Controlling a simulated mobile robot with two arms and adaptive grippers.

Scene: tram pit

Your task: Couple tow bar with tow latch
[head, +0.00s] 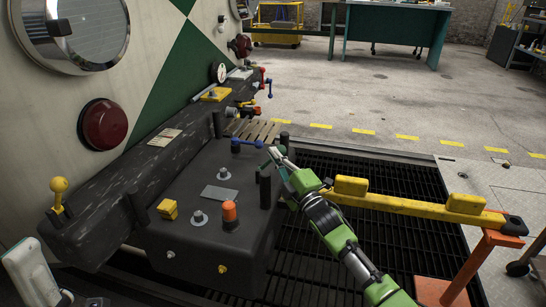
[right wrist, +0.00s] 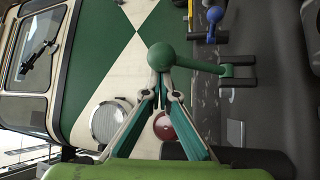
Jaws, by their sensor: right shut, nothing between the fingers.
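The yellow tow bar (head: 410,204) extends left from an orange stand toward the dark coupler housing. My right forearm partly covers its left end, so I cannot tell whether it touches the housing. A green lever with a round ball end, perhaps the tow latch, shows in the right wrist view (right wrist: 205,66). My right gripper (head: 277,153) is shut and empty beside this lever. In the right wrist view, the fingertips (right wrist: 163,75) are close to the green ball (right wrist: 160,57); I cannot tell whether they touch it.
The dark coupler housing (head: 190,237) carries a blue lever (head: 247,143), an orange-capped knob (head: 230,211) and a yellow block (head: 167,209). The tram front (head: 75,95) stands behind on the left. A dark floor grating (head: 400,180) lies right of the housing. Open floor extends behind.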

